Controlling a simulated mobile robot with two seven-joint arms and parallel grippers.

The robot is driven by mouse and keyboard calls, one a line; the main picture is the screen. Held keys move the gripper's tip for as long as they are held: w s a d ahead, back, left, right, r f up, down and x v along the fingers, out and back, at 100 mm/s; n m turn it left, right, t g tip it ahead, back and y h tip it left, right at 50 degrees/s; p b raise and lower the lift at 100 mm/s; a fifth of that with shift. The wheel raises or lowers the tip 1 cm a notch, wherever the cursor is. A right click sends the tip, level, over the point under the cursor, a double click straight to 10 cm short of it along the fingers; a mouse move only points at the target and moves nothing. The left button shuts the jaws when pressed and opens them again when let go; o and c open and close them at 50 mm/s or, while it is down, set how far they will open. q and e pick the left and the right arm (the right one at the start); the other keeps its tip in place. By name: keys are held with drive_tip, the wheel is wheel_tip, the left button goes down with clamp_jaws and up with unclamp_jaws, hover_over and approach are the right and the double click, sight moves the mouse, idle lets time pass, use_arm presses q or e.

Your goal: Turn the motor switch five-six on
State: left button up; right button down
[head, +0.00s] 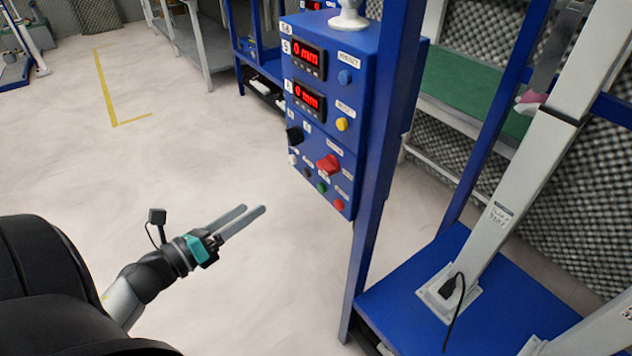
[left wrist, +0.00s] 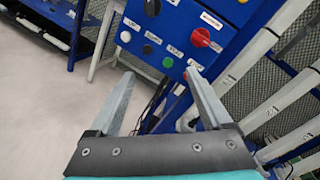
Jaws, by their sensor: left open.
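A blue control box (head: 322,70) is mounted on a blue post. On its lower front are a red rotary switch (head: 329,164) and a black knob (head: 294,137). The labels are too small to read surely, so I cannot tell which is the motor switch or its setting. In the left wrist view the red rotary switch (left wrist: 201,38) is beyond the right finger and the black knob (left wrist: 152,7) is at the top. My left gripper (head: 242,214) is open and empty, apart from the box, to its lower left in the head view. My right gripper is not in view.
White, black, green (head: 321,187) and red (head: 339,204) buttons line the box's bottom. Two displays (head: 307,58) read 0 mm. The blue post (head: 375,200) and a blue platform (head: 470,300) stand at right. Open floor (head: 190,150) lies left.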

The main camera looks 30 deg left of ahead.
sight(322, 168)
use_arm(q)
drive_tip(key=d+r+m+h+b, duration=0.2)
drive_tip(key=d+r+m+h, duration=0.15)
drive_tip(key=r+m, duration=0.4)
drive_tip(key=shift+m+g+h, duration=0.25)
drive_tip(key=shift+m+g, duration=0.15)
drive_tip(key=shift+m, duration=0.55)
drive_tip(key=x, duration=0.4)
drive_tip(key=f+x, duration=0.1)
drive_tip(key=x, duration=0.9)
drive_tip(key=shift+w+a+f, duration=0.1)
drive_tip(key=shift+w+f, duration=0.2)
drive_tip(key=shift+f, duration=0.05)
use_arm(e)
drive_tip(key=w, duration=0.3)
drive_tip(key=shift+w+a+r, duration=0.1)
drive_tip(key=shift+w+a, duration=0.2)
drive_tip(key=shift+a, duration=0.1)
use_arm(q)
clamp_jaws()
